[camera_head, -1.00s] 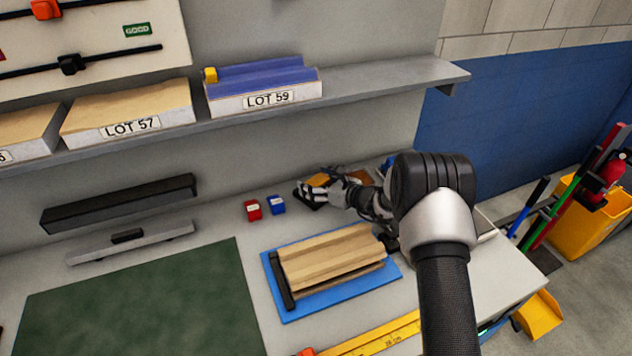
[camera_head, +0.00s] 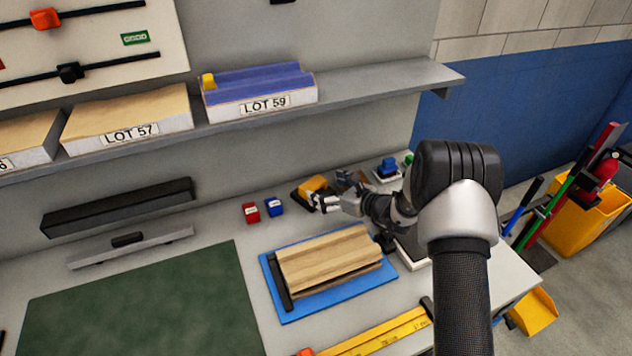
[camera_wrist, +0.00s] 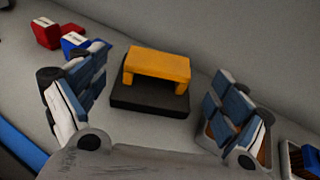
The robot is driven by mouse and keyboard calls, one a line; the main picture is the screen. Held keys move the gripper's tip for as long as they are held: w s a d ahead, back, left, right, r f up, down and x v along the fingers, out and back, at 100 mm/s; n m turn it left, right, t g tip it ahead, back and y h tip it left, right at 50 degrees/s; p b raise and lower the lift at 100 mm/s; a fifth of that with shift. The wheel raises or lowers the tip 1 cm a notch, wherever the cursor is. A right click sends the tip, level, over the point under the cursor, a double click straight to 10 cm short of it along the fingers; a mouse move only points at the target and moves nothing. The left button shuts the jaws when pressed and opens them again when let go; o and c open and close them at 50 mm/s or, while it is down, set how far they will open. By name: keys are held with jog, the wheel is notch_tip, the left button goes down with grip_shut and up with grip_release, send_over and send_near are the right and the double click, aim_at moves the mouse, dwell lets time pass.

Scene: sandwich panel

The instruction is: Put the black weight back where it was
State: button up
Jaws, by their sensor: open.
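The black weight (camera_wrist: 150,102) is a flat black block with a yellow bridge-shaped handle. It stands upright on the bench against the back, right of a red block and a blue block. In the head view its yellow handle (camera_head: 314,184) shows behind my fingers, which hide part of the base. My gripper (camera_head: 322,202) is open and empty in front of it. In the wrist view my gripper (camera_wrist: 160,78) has one finger on each side of the weight, with clear gaps on both sides.
A red block (camera_head: 251,212) and a blue block (camera_head: 273,206) stand left of the weight. A blue-handled piece (camera_head: 388,169) stands to the right. A wooden panel stack (camera_head: 325,265) on a blue mat lies in front. A shelf (camera_head: 370,85) overhangs the back.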

jog(key=p+v, duration=0.1)
jog(key=v, duration=0.5)
jog(key=s+a+r+n+g, duration=0.4)
jog(key=s+r+n, duration=0.45)
jog(key=s, duration=0.25)
jog(key=s+a+r+n+g, duration=0.35)
jog(key=s+r+n, duration=0.35)
jog(key=s+r, duration=0.3)
jog(key=s+d+r+n+t+h, duration=0.1)
jog(key=s+d+n+h, duration=0.4)
jog(key=s, duration=0.5)
jog(key=s+d+r+n+h, duration=0.2)
jog(key=s+d+n+h, duration=0.3)
jog(key=s+d, duration=0.4)
jog(key=shift+s+d+n+t, duration=0.15)
jog(key=shift+s+n+t, duration=0.2)
jog(key=shift+s+n, duration=0.4)
